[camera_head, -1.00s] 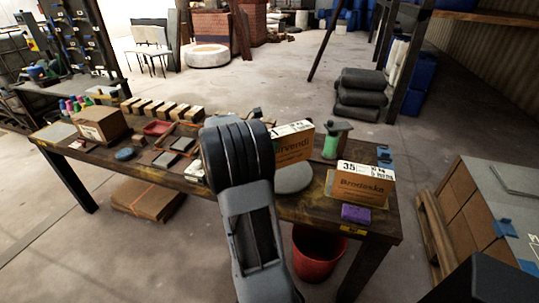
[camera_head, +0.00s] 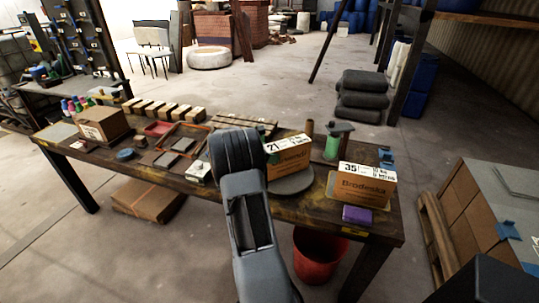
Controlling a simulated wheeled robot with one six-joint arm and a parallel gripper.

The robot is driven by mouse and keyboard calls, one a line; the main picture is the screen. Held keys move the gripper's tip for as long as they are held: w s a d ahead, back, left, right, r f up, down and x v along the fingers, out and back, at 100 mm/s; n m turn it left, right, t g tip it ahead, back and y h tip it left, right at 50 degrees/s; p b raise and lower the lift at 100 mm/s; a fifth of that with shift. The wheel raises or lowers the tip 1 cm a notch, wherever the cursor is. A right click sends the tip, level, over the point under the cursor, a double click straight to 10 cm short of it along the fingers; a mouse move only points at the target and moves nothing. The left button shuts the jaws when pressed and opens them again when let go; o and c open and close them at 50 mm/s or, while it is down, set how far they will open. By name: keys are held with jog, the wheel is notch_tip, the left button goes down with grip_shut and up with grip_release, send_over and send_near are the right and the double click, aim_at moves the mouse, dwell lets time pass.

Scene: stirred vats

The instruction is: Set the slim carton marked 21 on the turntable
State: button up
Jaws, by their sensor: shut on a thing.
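The slim carton marked 21 (camera_head: 289,152) is orange-brown with a white top band and stands upright. It shows just right of my dark wrist, which covers its left end. My gripper (camera_head: 262,160) is shut on this carton; its fingers are mostly hidden behind my wrist. The turntable (camera_head: 294,184), a round grey disc on the table, lies directly below the carton in the picture. The carton's lower edge overlaps the disc's far left part. I cannot tell whether the carton touches it.
A carton marked 35 (camera_head: 362,184) stands right of the turntable, with a purple block (camera_head: 357,215) before it. A green spool-like thing (camera_head: 333,146) and a brown cylinder (camera_head: 309,128) stand behind. Trays and small boxes fill the table's left. A red bucket (camera_head: 317,256) stands below.

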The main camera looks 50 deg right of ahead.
dwell(0.3)
jog(key=o, duration=0.9)
jog(key=shift+f, duration=0.25)
jog(key=o, duration=0.4)
jog(key=shift+o, duration=0.2)
jog(key=shift+r, duration=0.1)
